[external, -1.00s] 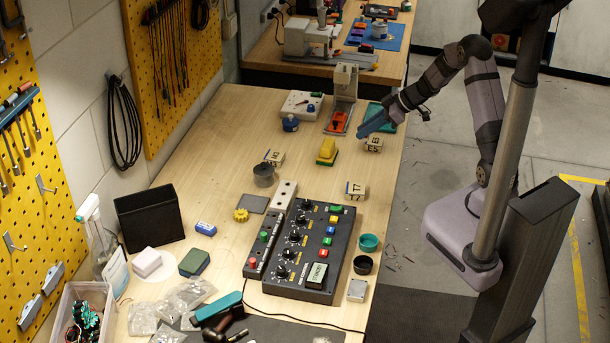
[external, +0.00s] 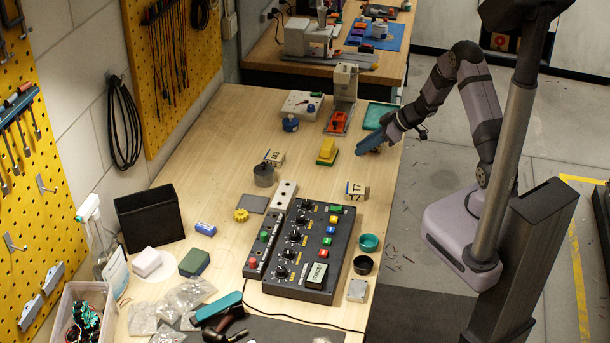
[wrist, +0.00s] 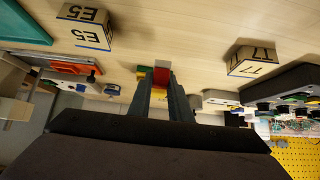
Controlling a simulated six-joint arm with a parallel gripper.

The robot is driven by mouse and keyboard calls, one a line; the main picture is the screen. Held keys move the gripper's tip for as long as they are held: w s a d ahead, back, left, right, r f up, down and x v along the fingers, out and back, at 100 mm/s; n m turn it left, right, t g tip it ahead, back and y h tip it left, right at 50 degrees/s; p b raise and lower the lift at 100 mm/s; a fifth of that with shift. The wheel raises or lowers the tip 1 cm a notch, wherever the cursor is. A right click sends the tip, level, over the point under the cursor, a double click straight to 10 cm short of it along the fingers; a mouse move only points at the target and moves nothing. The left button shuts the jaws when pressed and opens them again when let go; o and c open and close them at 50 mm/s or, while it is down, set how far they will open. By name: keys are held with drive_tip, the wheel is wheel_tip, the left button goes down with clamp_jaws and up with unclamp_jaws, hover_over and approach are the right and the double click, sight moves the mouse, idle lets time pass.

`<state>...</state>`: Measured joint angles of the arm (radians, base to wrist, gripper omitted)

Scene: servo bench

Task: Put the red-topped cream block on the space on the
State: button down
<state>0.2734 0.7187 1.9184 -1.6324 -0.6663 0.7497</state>
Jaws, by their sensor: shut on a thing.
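My gripper (external: 361,149) is over the right side of the bench, its blue fingers pointing down to the left. In the wrist view its fingers (wrist: 171,95) are shut on a small block (wrist: 162,76) with a red part; a pale part shows beside it. This looks like the red-topped cream block. In the external view I cannot make out the held block. A cream block marked E5 (wrist: 92,25) lies at the upper left of the wrist view; my gripper covers it in the external view. The task's space cannot be identified.
A yellow block (external: 326,153) stands left of my gripper. A T7 block (external: 356,190) stands in front, towards the control panel (external: 311,250). A teal tray (external: 377,113) and an orange-red fixture (external: 338,122) are behind. Bare wood lies between the yellow block and the T7 block.

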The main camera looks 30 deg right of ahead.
sight(364, 156)
drive_tip(key=shift+f, duration=1.8)
drive_tip(key=shift+f, duration=0.15)
drive_tip(key=c, duration=1.6)
unclamp_jaws()
